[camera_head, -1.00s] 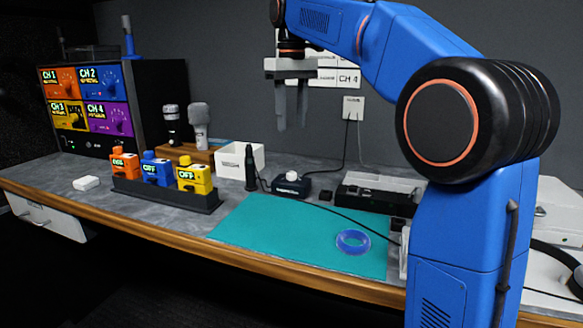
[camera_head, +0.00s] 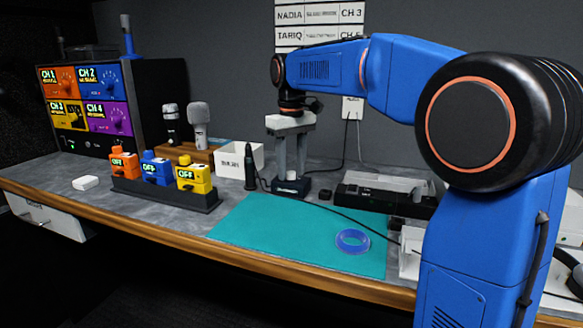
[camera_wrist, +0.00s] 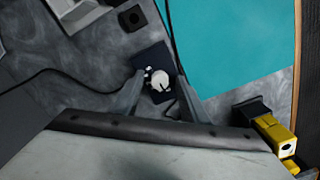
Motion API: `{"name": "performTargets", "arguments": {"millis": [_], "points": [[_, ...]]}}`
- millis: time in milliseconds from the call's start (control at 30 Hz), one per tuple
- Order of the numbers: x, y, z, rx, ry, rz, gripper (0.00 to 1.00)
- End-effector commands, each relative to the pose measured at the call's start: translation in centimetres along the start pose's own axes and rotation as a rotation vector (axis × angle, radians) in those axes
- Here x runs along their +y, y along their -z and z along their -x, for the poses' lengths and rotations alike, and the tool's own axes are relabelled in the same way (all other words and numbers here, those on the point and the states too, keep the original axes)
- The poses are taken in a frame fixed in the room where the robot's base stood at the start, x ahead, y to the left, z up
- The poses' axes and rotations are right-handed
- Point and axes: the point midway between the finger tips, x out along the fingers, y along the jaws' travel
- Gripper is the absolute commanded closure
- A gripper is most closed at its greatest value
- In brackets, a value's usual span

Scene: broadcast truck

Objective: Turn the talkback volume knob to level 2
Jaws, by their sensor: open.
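The talkback box (camera_head: 291,189) is a small dark unit at the back of the desk, behind the teal mat. In the wrist view the box (camera_wrist: 148,58) shows its round white knob (camera_wrist: 160,81) with a dark pointer mark. My gripper (camera_head: 291,176) is open and empty, pointing down over the box. In the wrist view my gripper (camera_wrist: 162,80) has one finger on each side of the knob. I cannot tell whether the fingers touch the knob, and I cannot read any level marks.
A teal mat (camera_head: 270,228) with a blue tape ring (camera_head: 352,241) lies in front. A dark upright handheld device (camera_head: 249,168) and a white bin (camera_head: 228,160) stand left of the box. A black tray (camera_head: 375,197) is to the right. A cable crosses the mat.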

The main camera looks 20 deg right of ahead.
Motion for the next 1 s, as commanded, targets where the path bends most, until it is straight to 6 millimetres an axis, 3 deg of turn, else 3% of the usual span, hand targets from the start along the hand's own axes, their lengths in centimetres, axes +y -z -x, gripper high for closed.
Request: {"name": "performTargets", "arguments": {"millis": [233,400,433,767,1000], "points": [[0.0,0.0,-0.07,0.0,0.0,0.0,0.6],[0.0,0.0,-0.07,0.0,0.0,0.0,0.98],[0.0,0.0,-0.06,0.0,0.0,0.0,1.0],[0.0,0.0,-0.05,0.0,0.0,-0.035,1.0],[-0.03,0.01,-0.04,0.0,0.0,-0.168,1.0]]}}
